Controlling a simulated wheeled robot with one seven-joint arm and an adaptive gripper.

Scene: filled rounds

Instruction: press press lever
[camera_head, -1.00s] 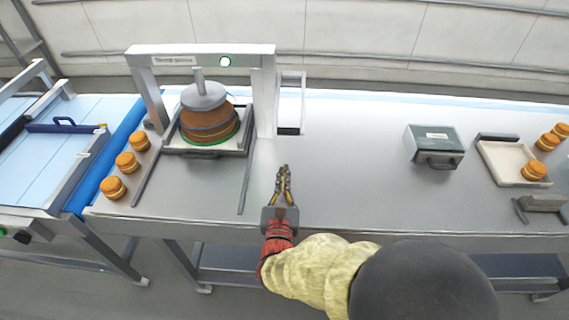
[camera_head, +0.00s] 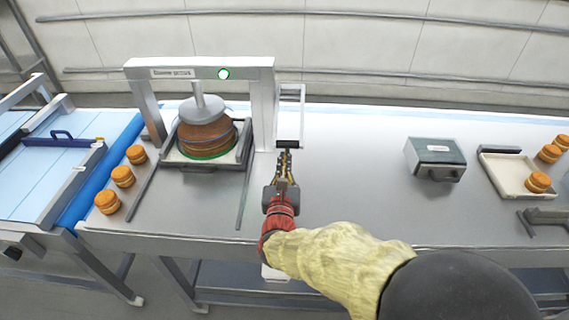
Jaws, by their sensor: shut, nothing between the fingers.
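The press (camera_head: 262,100) is a grey metal arch on the table with a green light on its top beam. Its round plate (camera_head: 203,108) rests on a stack of brown rounds (camera_head: 205,135) in a tray (camera_head: 235,160). The press lever (camera_head: 288,144) seems to be the dark bar in the slotted frame on the right post. My gripper (camera_head: 284,155) is shut and empty, its fingertips right at the dark bar's lower edge. I cannot tell whether they touch it.
Small filled rounds (camera_head: 123,176) stand in a row left of the press, beside a blue-edged conveyor (camera_head: 90,185). A grey box (camera_head: 434,160) and a white tray (camera_head: 505,176) with rounds stand at the right. The table between is clear.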

